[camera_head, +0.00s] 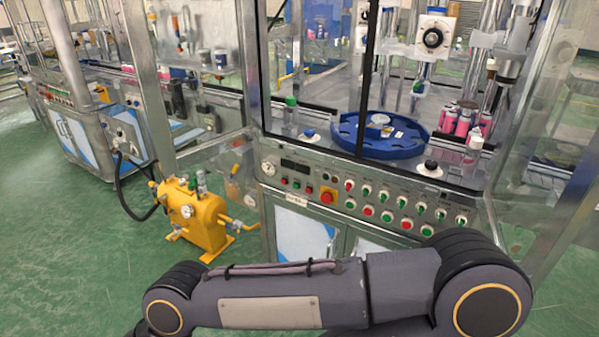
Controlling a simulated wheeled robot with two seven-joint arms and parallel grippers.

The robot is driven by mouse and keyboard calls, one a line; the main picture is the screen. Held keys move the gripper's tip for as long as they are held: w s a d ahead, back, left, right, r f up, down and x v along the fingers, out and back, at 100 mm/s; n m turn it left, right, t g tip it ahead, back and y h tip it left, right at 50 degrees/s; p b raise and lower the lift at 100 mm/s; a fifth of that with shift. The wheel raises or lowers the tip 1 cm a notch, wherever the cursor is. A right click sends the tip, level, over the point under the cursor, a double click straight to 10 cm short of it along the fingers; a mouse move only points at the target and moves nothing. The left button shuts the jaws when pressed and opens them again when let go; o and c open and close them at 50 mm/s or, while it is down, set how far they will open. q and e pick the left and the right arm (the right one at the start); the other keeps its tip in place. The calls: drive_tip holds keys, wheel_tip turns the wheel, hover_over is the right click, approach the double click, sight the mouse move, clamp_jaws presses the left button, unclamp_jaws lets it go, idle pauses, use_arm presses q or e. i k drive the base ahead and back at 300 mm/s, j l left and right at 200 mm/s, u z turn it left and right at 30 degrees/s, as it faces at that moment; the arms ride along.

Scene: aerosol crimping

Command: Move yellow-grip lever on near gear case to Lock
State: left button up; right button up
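A yellow housing (193,212), which may be the near gear case, stands on the green floor left of the crimping machine. It has small metal fittings on top and a black hose on its left. A short metal rod with a yellow part (237,226) sticks out at its right side. I cannot tell whether this is the yellow-grip lever, and no Lock marking is readable. Neither gripper is in view; only a grey arm of mine crosses the bottom of the picture, well in front of the housing.
The crimping machine's control panel (365,200) has several knobs and a red stop button (328,196). A blue round turntable (345,130) and pink cans (463,122) sit behind its clear guards. Another machine (75,130) stands at the left. Green floor (75,240) is open at the lower left.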

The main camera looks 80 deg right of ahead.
sight(233, 177)
drive_tip(key=z, duration=2.35)
drive_tip(key=i+u, duration=0.25)
drive_tip(key=i, duration=1.55)
